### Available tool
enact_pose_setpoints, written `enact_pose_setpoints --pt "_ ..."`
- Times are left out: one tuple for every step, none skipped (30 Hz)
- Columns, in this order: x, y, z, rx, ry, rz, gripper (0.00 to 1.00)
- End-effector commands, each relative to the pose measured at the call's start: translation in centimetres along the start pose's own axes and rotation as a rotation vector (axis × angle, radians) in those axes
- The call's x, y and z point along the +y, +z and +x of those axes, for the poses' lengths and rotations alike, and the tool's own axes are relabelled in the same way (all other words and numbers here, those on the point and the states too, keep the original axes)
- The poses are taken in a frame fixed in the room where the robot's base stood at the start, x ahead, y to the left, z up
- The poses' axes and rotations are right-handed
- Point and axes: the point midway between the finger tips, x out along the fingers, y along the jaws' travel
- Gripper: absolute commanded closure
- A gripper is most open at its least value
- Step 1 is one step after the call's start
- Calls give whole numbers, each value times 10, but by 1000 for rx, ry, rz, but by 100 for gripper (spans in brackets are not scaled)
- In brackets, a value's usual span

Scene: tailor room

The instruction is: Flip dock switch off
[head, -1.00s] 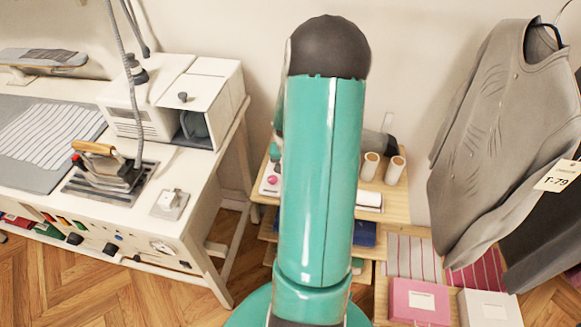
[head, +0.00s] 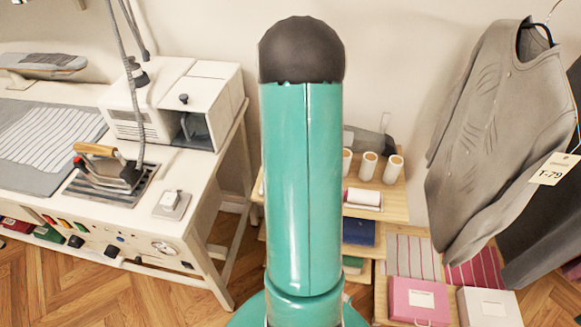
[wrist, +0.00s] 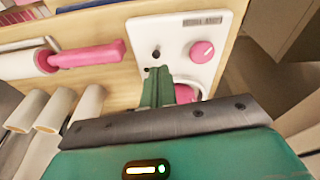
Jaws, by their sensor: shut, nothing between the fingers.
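In the head view my arm hides the panel and gripper.
A pink-handled roller (wrist: 95,55) and several white rolls (wrist: 55,108) lie left of the panel. In the head view the ironing station (head: 150,240) stands left, with a small switch plate (head: 172,205). A grey garment (head: 490,140) hangs right, above a pink box (head: 418,300).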

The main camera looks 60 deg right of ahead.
Motion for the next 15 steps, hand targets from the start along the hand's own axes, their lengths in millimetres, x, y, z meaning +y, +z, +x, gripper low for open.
enact_pose_setpoints --pt "0 -1 0 0 0 -1 100" --pt "0 -1 0 -1 0 0 100" --pt "0 -1 0 -1 0 0 100" --pt "0 -1 0 -2 0 1 100" --pt "0 -1 0 -2 0 0 100" --pt "0 -1 0 -2 0 0 100" --pt "0 -1 0 -2 0 0 100" --pt "0 0 0 -2 0 0 100" --pt "0 0 -1 -2 0 0 100" --pt "0 1 -2 -2 0 0 100" --pt "0 2 -2 -3 0 0 100" --pt "0 4 -3 -3 0 0 100" --pt "0 5 -4 -3 0 0 100" --pt "-1 6 -5 -3 0 0 100" --pt "-1 7 -6 -2 -1 0 100"
